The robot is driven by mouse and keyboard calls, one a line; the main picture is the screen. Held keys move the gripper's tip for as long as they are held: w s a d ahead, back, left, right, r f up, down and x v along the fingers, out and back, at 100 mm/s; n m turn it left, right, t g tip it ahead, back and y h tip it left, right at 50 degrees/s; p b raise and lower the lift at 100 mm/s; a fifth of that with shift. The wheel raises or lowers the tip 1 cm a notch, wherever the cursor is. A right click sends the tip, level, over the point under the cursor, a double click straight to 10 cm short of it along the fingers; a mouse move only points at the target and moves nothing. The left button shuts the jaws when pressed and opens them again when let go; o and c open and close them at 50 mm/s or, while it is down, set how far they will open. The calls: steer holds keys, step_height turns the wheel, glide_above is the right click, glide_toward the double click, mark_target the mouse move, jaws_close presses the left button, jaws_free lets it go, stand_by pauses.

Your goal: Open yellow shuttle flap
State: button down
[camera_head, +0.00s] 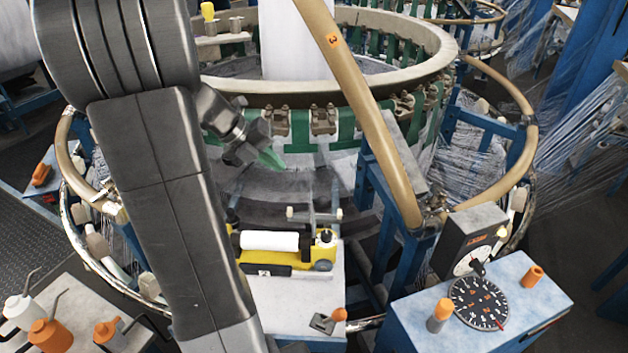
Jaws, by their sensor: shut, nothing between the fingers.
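The yellow shuttle (277,255) rests on a light platform in the lower middle of the head view, with a white roll (268,240) lying along its top. A black piece lies along its near side; I cannot tell whether this is the flap or whether the flap is open. My gripper (268,158) is above and behind the shuttle, in front of the loom ring, and apart from the shuttle. Its greenish fingertips are shut and appear empty. My arm hides the left end of the shuttle.
The loom ring (300,90) with green bands spans the back. A tan curved tube (365,115) slopes down right of my gripper. A blue cabinet (475,300) with a dial stands at the right. Orange-capped bottles (50,330) stand at lower left.

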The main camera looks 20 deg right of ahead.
mark_target(324, 201)
steer(key=x, duration=1.4)
steer(key=shift+s, duration=0.1)
steer(key=shift+r, duration=0.1)
steer(key=shift+s+d, duration=0.25)
steer(key=shift+d, duration=0.05)
steer(key=shift+s+d+p, duration=0.25)
steer(key=shift+d+p, duration=0.1)
steer(key=shift+d, duration=0.2)
steer(key=shift+s+d+p, duration=0.25)
steer(key=shift+d+p, duration=0.1)
steer(key=shift+d, duration=0.15)
steer(key=shift+s+d+f, duration=0.25)
steer(key=shift+d, duration=0.25)
steer(key=shift+w+a, duration=0.1)
